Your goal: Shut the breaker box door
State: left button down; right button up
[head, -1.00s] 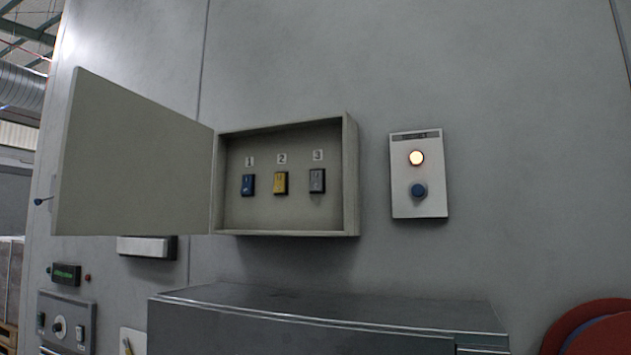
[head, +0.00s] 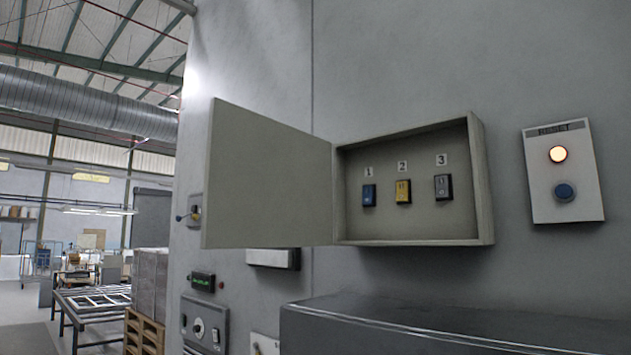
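The breaker box (head: 483,190) is mounted on the grey wall, right of the middle of the head view. Its door (head: 265,180) is hinged on the left side and stands wide open, swung out to the left. Inside are a blue switch (head: 369,195) marked 1, a yellow switch (head: 403,191) marked 2 and a grey switch (head: 443,187) marked 3. Neither of my grippers shows in the head view.
A reset panel (head: 540,205) with a lit lamp and a blue button is right of the box. A dark grey cabinet (head: 400,330) juts out below it. A control panel (head: 204,325) is at lower left. Pallets (head: 143,330) and a frame table (head: 92,303) stand farther left.

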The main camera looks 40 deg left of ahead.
aim_at(268, 183)
jog(key=j+z, duration=0.2)
jog(key=j, duration=0.35)
jog(key=j+z, duration=0.25)
jog(key=j, duration=0.25)
jog(key=k+j+z, duration=0.2)
jog(key=j, duration=0.85)
jog(key=k+j, duration=0.15)
jog(key=j, duration=0.9)
jog(key=k+j+z, duration=0.1)
jog(key=j, duration=0.4)
